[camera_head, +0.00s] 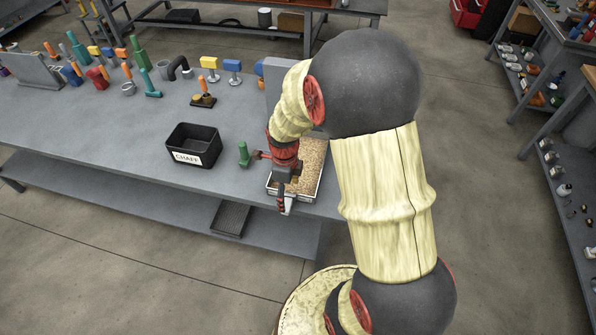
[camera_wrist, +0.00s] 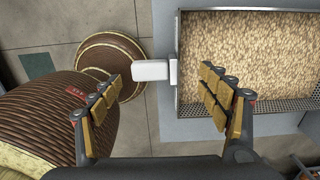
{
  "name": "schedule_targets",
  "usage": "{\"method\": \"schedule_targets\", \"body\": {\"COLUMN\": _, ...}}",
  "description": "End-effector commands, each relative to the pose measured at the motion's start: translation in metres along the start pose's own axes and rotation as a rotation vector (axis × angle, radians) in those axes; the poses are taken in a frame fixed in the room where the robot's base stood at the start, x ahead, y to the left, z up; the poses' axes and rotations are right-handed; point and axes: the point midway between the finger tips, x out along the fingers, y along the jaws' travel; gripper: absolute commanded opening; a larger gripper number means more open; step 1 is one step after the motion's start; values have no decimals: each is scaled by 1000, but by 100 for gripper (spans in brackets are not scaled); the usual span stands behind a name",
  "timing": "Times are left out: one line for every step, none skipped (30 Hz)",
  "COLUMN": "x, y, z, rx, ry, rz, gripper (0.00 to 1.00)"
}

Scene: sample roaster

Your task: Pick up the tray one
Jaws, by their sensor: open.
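The tray (camera_head: 309,196) is a shallow metal tray full of tan grains, lying at the right front corner of the grey bench. In the wrist view its perforated edge (camera_wrist: 275,106) and grain fill the upper right. A white handle (camera_wrist: 152,70) sticks out from its left side there. My gripper (camera_wrist: 162,76) is open, one finger to the left of the handle and one to its right, the right finger overlapping the tray in the picture. No contact with the handle shows. In the head view my gripper (camera_head: 284,190) hangs over the tray's front left part and hides some of it.
A black bin labelled CHAFF (camera_head: 194,147) stands left of the tray. A green-handled tool (camera_head: 244,155) is between them, close to my wrist. Several coloured tools line the back of the bench (camera_head: 100,120). The bench's front edge is just below the tray; floor lies beyond.

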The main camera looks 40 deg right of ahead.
Motion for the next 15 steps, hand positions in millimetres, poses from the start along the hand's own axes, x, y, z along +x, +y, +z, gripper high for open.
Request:
{"method": "schedule_targets", "body": {"x": 5, "y": 0, "z": 0, "rx": -1, "ry": 1, "rz": 1, "gripper": 76}}
{"method": "schedule_targets", "body": {"x": 6, "y": 1, "z": 0, "rx": -1, "ry": 0, "rz": 1, "gripper": 76}}
{"method": "schedule_targets", "body": {"x": 9, "y": 1, "z": 0, "rx": -1, "ry": 0, "rz": 0, "gripper": 76}}
{"method": "schedule_targets", "body": {"x": 11, "y": 2, "z": 0, "rx": -2, "ry": 0, "rz": 0, "gripper": 76}}
{"method": "schedule_targets", "body": {"x": 14, "y": 3, "z": 0, "rx": -2, "ry": 0, "rz": 0, "gripper": 76}}
{"method": "schedule_targets", "body": {"x": 19, "y": 4, "z": -1, "rx": -2, "ry": 0, "rz": 0, "gripper": 76}}
{"method": "schedule_targets", "body": {"x": 24, "y": 5, "z": -1, "rx": -2, "ry": 0, "rz": 0, "gripper": 76}}
{"method": "schedule_targets", "body": {"x": 28, "y": 6, "z": -2, "rx": -2, "ry": 1, "rz": 1, "gripper": 76}}
{"method": "schedule_targets", "body": {"x": 35, "y": 8, "z": -2, "rx": -3, "ry": 1, "rz": 2, "gripper": 76}}
{"method": "schedule_targets", "body": {"x": 40, "y": 9, "z": -2, "rx": -3, "ry": 1, "rz": 1, "gripper": 76}}
{"method": "schedule_targets", "body": {"x": 44, "y": 8, "z": -2, "rx": -2, "ry": 1, "rz": 1, "gripper": 76}}
{"method": "schedule_targets", "body": {"x": 49, "y": 8, "z": -2, "rx": -2, "ry": 1, "rz": 1, "gripper": 76}}
{"method": "schedule_targets", "body": {"x": 51, "y": 8, "z": -2, "rx": -2, "ry": 0, "rz": 1, "gripper": 76}}
{"method": "schedule_targets", "body": {"x": 53, "y": 8, "z": -2, "rx": -2, "ry": 0, "rz": 0, "gripper": 76}}
{"method": "schedule_targets", "body": {"x": 55, "y": 7, "z": -2, "rx": -2, "ry": -1, "rz": 0, "gripper": 76}}
